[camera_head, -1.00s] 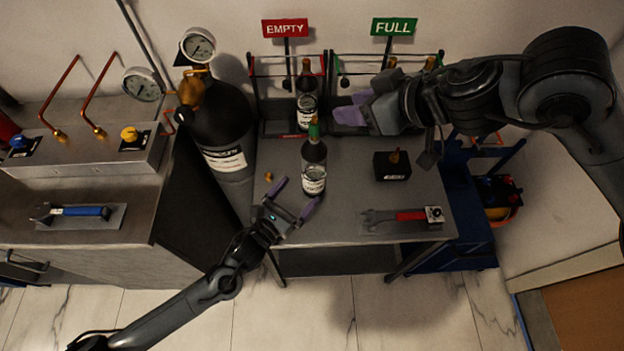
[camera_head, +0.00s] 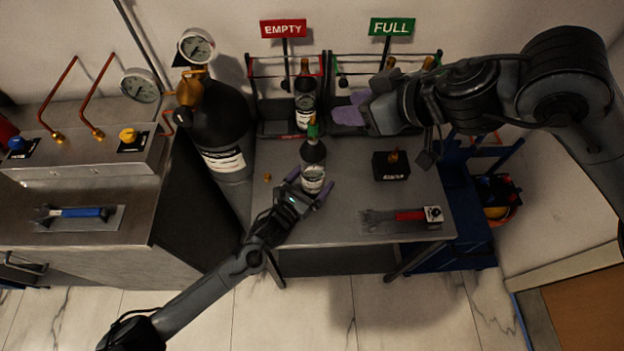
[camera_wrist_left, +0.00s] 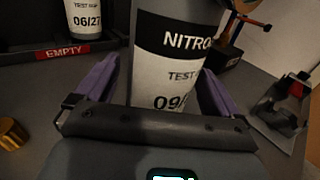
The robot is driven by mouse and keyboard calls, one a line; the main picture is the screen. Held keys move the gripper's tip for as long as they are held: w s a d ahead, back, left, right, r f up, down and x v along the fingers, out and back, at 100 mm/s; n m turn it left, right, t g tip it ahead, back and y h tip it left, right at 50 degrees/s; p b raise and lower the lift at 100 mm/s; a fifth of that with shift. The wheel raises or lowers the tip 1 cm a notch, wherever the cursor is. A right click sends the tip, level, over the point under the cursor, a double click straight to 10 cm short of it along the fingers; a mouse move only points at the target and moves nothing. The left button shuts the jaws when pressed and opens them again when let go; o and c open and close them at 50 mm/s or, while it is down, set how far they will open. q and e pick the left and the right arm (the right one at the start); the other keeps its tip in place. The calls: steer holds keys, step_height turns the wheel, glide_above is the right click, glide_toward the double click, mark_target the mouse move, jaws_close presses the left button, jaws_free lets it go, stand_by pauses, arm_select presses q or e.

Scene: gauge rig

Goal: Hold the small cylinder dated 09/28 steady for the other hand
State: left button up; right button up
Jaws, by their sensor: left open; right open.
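The small cylinder (camera_head: 313,156) stands upright on the grey table, dark with a green top and a white label. In the left wrist view the cylinder (camera_wrist_left: 176,60) shows "NITRO" and a date starting "09/"; the rest is hidden. My left gripper (camera_head: 309,190) is open, with its purple fingers on either side of the cylinder's lower part. In the wrist view they look apart from it. My right gripper (camera_head: 349,113) is open and empty by the racks at the back, its fingers pointing left.
Another cylinder (camera_head: 304,97) stands in the rack under the EMPTY sign (camera_head: 284,29); its label reads 06/27 in the wrist view. A large dark tank (camera_head: 222,125) stands left. A brass cap (camera_head: 267,177) lies on the table.

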arm_select(q)
steer(key=c, duration=1.6)
steer(key=o, duration=1)
steer(key=c, duration=0.6)
steer(key=shift+c, duration=0.2)
